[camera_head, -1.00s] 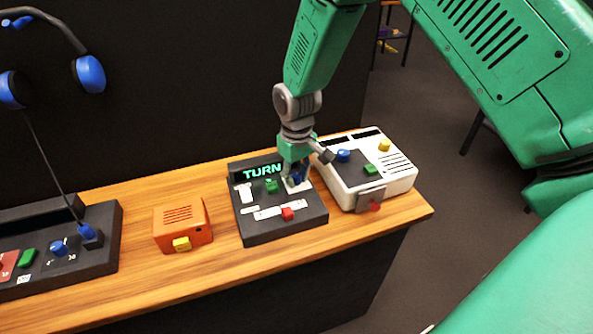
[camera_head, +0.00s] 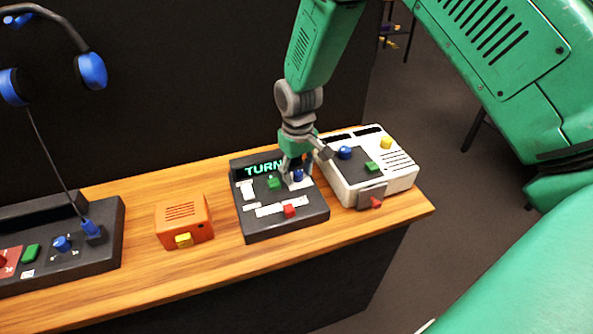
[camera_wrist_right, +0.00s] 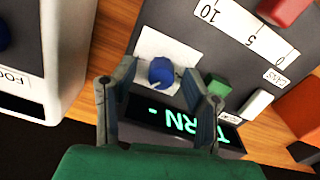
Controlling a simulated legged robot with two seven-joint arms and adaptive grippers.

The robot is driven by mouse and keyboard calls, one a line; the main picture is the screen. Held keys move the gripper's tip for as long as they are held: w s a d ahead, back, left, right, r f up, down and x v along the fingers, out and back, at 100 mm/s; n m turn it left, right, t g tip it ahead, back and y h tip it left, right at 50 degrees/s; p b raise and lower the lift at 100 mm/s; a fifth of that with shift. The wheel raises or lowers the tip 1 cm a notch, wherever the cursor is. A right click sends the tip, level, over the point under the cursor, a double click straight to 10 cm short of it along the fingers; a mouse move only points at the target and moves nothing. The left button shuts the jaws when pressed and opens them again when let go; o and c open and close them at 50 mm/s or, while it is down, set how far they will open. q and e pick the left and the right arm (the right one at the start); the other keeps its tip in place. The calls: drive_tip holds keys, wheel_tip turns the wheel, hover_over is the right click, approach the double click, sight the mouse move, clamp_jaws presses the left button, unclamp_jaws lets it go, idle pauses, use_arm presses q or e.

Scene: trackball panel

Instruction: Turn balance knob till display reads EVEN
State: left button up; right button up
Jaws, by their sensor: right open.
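The dark trackball panel (camera_head: 258,222) sits mid-bench. Its display (camera_head: 262,168) shows green letters reading TURN; in the wrist view the display (camera_wrist_right: 172,118) appears upside down, with a dash after the letters. A blue knob (camera_head: 298,176) stands on a white label at the panel's upper right; it also shows in the wrist view (camera_wrist_right: 161,72), with a pale pointer mark. My right gripper (camera_head: 297,172) is open above the knob. In the wrist view its fingers (camera_wrist_right: 160,88) stand on either side of the knob, apart from it. My left gripper is not in view.
On the panel are a green button (camera_head: 274,183), a red slider (camera_head: 289,210) and a white switch (camera_head: 247,191). A white box (camera_head: 350,185) stands close on the right, an orange box (camera_head: 183,220) on the left. A dark console (camera_head: 100,250) and headphones (camera_head: 90,70) are further left.

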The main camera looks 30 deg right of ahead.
sight(297, 171)
wheel_tip(297, 171, up, 12)
idle(0.5)
drive_tip(key=shift+f, duration=0.1)
